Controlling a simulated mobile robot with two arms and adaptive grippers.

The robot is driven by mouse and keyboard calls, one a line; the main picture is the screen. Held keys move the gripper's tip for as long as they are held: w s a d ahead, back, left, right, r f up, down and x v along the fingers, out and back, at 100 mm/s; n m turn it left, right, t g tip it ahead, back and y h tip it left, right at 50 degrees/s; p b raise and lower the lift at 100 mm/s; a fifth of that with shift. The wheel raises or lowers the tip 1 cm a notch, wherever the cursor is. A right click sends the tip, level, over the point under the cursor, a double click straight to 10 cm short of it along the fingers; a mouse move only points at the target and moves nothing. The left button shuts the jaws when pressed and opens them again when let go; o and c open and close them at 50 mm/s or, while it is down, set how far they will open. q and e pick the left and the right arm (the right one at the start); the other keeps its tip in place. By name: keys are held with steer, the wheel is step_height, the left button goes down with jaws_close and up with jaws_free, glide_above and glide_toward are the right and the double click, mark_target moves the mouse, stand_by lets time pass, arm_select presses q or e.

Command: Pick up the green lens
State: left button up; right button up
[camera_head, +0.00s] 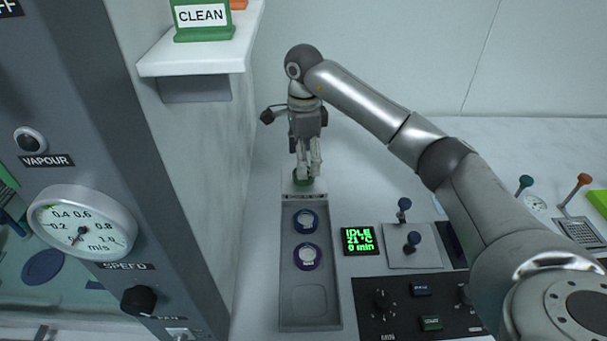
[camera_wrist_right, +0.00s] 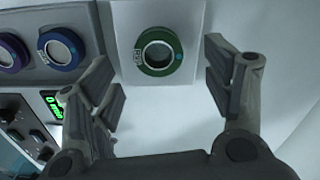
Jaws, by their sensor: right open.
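The green lens (camera_wrist_right: 147,69) is a ring with a clear centre and a small label. In the right wrist view it lies at the top middle, on a pale surface beyond the grey tray's end. In the head view part of its green rim (camera_head: 302,182) shows under my right gripper (camera_head: 308,170), whose fingers hide the rest. In the right wrist view my right gripper (camera_wrist_right: 162,80) is open and empty, its fingers spread left and right. The lens appears between and slightly beyond the fingertips. My left gripper is out of view.
A grey tray (camera_head: 289,285) holds a blue lens (camera_head: 305,221) and a purple lens (camera_head: 307,257); its nearest recess is empty. A lit display (camera_head: 359,240) and a knobbed control panel stand right of it. A shelf (camera_head: 196,55) with a CLEAN sign juts out at upper left.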

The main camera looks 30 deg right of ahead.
step_height(320, 180, down, 4)
steer(key=shift+s+f+p, duration=0.1)
steer(key=shift+p, duration=0.3)
steer(key=shift+c, duration=0.5)
steer(key=c, duration=1.1)
